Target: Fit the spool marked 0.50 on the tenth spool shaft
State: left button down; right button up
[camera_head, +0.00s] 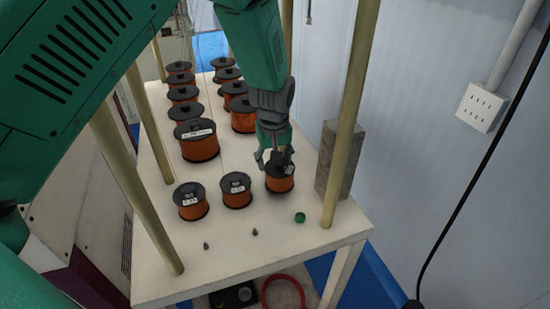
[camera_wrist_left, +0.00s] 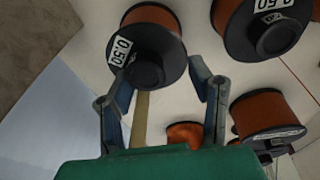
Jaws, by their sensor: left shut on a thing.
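The spool marked 0.50 (camera_wrist_left: 155,18) has copper-orange wire and black flanges, and its white label faces the left wrist camera. In the head view the same spool (camera_head: 280,184) is at the right end of the front row on the white table. My left gripper (camera_head: 274,160) comes down on it from above. In the left wrist view the fingers (camera_wrist_left: 164,88) are either side of its black end, shut on it. I cannot tell whether it touches the table. Two small dark pegs, left (camera_head: 206,246) and right (camera_head: 254,233), stand bare near the table's front. My right gripper is out of view.
Two labelled spools, left (camera_head: 190,201) and middle (camera_head: 236,190), stand beside the held one. A larger spool (camera_head: 198,141) and several others stand behind in two rows. A green piece (camera_head: 300,217) is at front right. Pale posts (camera_head: 350,110) and a grey block (camera_head: 341,160) flank the table (camera_head: 270,262).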

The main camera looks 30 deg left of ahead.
pick_arm(q)
jog(key=shift+f, duration=0.6)
jog(key=shift+f, duration=0.2)
jog(key=c, duration=0.6)
grip_release()
jog(key=shift+c, duration=0.2)
notch_tip(320, 180, up, 12)
jog(key=s, duration=0.1)
jog(key=shift+s+d, duration=0.4)
jog(key=shift+d, duration=0.05)
jog(key=shift+f, duration=0.15)
